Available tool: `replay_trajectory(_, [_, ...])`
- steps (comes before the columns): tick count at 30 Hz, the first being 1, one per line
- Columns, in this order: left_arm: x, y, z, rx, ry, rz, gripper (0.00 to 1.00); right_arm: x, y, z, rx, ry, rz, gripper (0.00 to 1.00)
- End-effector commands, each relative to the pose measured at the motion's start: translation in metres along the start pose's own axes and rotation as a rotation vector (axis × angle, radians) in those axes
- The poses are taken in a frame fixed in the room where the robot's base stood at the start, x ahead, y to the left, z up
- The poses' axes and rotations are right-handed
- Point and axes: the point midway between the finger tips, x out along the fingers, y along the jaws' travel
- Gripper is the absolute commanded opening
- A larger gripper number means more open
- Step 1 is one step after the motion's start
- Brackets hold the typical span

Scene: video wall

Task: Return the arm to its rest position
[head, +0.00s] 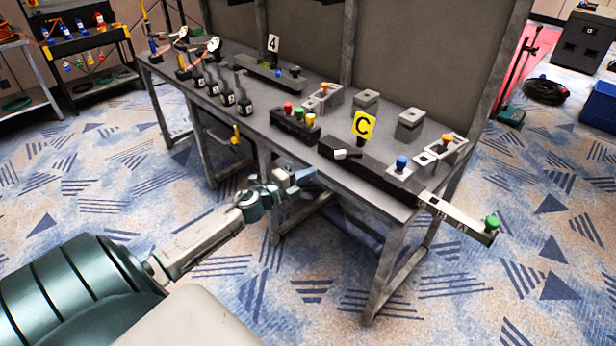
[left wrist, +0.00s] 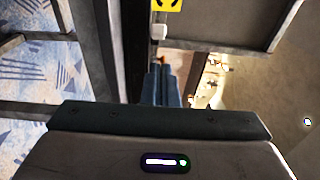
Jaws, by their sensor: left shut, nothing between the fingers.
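My left arm comes in from the lower left of the head view. Its gripper (head: 301,181) is at the near edge of the grey workbench (head: 245,118), in front of the dark control box with the yellow "C" sign (head: 364,124). The gripper is shut and holds nothing. In the left wrist view the shut fingers (left wrist: 161,84) point toward the box and the sign (left wrist: 166,5). A white switch handle (head: 347,154) on the box shows beyond the fingertips; it also shows in the left wrist view (left wrist: 159,31). My right gripper is not in view.
A bench leg (head: 384,275) stands right of my arm. The carpet (head: 290,300) in front is clear.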

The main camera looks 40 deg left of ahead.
Motion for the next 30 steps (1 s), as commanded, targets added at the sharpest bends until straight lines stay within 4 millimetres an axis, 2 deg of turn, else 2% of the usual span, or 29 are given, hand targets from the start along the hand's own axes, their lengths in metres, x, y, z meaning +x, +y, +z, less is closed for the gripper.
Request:
replay_trajectory(3, [0.000, 0.000, 0.000, 0.000, 0.000, 0.000, 0.00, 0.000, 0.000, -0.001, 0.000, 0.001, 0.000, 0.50])
replay_trajectory(14, [0.000, 0.000, 0.000, 0.000, 0.000, 0.000, 0.00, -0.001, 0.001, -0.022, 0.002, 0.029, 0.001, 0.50])
replay_trajectory(17, [-0.002, 0.008, 0.002, -0.023, -0.016, 0.009, 0.00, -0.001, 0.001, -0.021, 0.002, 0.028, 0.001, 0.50])
replay_trajectory(20, [-0.010, 0.040, 0.009, -0.111, -0.079, 0.047, 0.00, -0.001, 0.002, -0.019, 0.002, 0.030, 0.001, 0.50])
replay_trajectory(22, [-0.021, 0.078, 0.015, -0.212, -0.155, 0.094, 0.00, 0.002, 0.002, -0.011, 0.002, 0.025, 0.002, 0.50])
replay_trajectory(23, [-0.028, 0.097, 0.017, -0.264, -0.194, 0.118, 0.00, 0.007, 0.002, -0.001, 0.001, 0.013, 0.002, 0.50])
replay_trajectory(24, [-0.040, 0.126, 0.019, -0.334, -0.249, 0.154, 0.00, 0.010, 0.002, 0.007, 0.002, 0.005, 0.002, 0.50])
replay_trajectory(26, [-0.059, 0.168, 0.018, -0.436, -0.334, 0.208, 0.00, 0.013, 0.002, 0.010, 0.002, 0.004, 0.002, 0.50])
replay_trajectory(27, [-0.073, 0.195, 0.016, -0.501, -0.390, 0.246, 0.00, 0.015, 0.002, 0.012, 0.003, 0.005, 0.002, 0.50])
replay_trajectory(29, [-0.096, 0.235, 0.010, -0.593, -0.472, 0.302, 0.00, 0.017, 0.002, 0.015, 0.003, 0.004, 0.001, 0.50])
replay_trajectory(30, [-0.112, 0.261, 0.004, -0.651, -0.526, 0.341, 0.00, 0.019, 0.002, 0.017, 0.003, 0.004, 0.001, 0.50])
